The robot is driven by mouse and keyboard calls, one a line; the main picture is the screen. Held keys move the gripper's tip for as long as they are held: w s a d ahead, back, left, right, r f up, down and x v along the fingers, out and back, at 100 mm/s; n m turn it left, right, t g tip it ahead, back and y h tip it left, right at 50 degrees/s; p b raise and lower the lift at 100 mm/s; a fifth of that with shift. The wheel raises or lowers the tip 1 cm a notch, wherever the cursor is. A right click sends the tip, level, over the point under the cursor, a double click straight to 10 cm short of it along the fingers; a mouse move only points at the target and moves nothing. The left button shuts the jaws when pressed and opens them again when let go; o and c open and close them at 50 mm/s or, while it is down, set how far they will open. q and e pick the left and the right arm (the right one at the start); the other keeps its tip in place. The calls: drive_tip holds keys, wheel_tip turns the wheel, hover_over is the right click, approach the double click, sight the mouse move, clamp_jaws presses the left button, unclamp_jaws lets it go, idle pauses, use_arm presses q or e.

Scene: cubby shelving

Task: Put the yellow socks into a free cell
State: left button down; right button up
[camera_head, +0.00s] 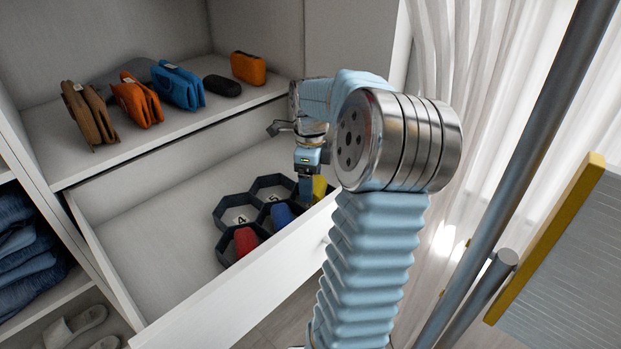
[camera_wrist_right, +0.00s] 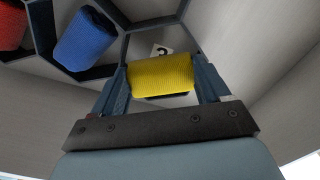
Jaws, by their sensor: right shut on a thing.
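The yellow socks (camera_head: 319,187) are rolled up at the right end of a dark hexagonal organizer (camera_head: 222,213) in the open drawer. My right gripper (camera_head: 307,190) reaches down there and is shut on them. The right wrist view shows the yellow socks (camera_wrist_right: 161,75) between both fingers, above a cell with a number card (camera_wrist_right: 161,50) partly showing. I cannot tell how deep in the cell they are. Red socks (camera_head: 245,241) and blue socks (camera_head: 282,215) fill front cells. Back cells marked 4 (camera_head: 240,218) and 5 (camera_head: 275,197) look empty. My left gripper is not in view.
The white drawer front (camera_head: 250,297) stands close to the organizer. A shelf (camera_head: 60,150) above holds brown, orange and blue wallet-like items, a black case (camera_head: 222,86) and an orange case (camera_head: 248,68). The drawer's left part is bare. Folded jeans (camera_head: 30,260) lie at the left.

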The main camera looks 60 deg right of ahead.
drive_tip(key=o, duration=1)
wheel_tip(320, 180, up, 14)
drive_tip(key=p, duration=0.2)
drive_tip(key=shift+f, duration=0.15)
idle(0.5)
